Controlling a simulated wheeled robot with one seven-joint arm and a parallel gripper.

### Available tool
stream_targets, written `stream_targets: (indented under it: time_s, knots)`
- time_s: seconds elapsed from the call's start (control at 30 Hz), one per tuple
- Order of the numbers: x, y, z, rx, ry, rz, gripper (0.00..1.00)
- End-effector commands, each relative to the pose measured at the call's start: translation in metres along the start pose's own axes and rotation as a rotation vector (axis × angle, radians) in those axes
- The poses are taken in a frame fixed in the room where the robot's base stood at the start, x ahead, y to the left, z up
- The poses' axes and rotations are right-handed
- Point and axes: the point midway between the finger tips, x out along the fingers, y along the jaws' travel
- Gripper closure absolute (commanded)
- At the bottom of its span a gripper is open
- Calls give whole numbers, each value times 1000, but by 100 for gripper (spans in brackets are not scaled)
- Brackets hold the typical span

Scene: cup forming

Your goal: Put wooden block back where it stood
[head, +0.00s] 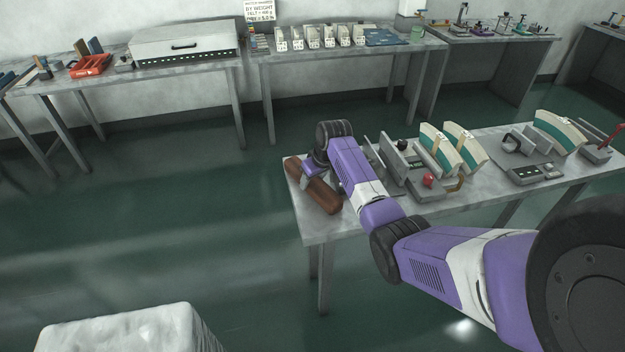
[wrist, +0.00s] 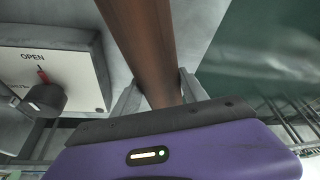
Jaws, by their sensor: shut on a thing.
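The wooden block (head: 312,186) is a long reddish-brown bar at the left end of the near grey table (head: 320,228). In the head view it lies at a slant along that end, partly hidden by my purple wrist. My gripper (head: 306,176) is over the block, its fingertips mostly hidden there. In the wrist view the block (wrist: 143,40) runs up from between the two grey fingers of my gripper (wrist: 158,100), which is shut on it. I cannot tell whether the block touches the table top.
A grey machine with a red knob (head: 428,180) stands right of my arm, beside cream-and-green curved pieces (head: 440,150). In the wrist view a white panel marked OPEN (wrist: 45,75) is close at left. Open floor (head: 200,200) lies left of the table.

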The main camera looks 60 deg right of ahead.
Motion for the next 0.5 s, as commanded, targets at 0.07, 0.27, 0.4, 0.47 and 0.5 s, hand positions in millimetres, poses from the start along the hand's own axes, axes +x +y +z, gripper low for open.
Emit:
stream_targets:
  time_s: [0.07, 0.27, 0.4, 0.47, 0.5]
  knots:
    - [-1, 0, -2, 0, 3, 1, 100]
    - [2, 0, 1, 0, 0, 0, 34]
    - [2, 0, 1, 0, 0, 0, 28]
    - [2, 0, 1, 0, 0, 0, 28]
    - [2, 0, 1, 0, 0, 0, 28]
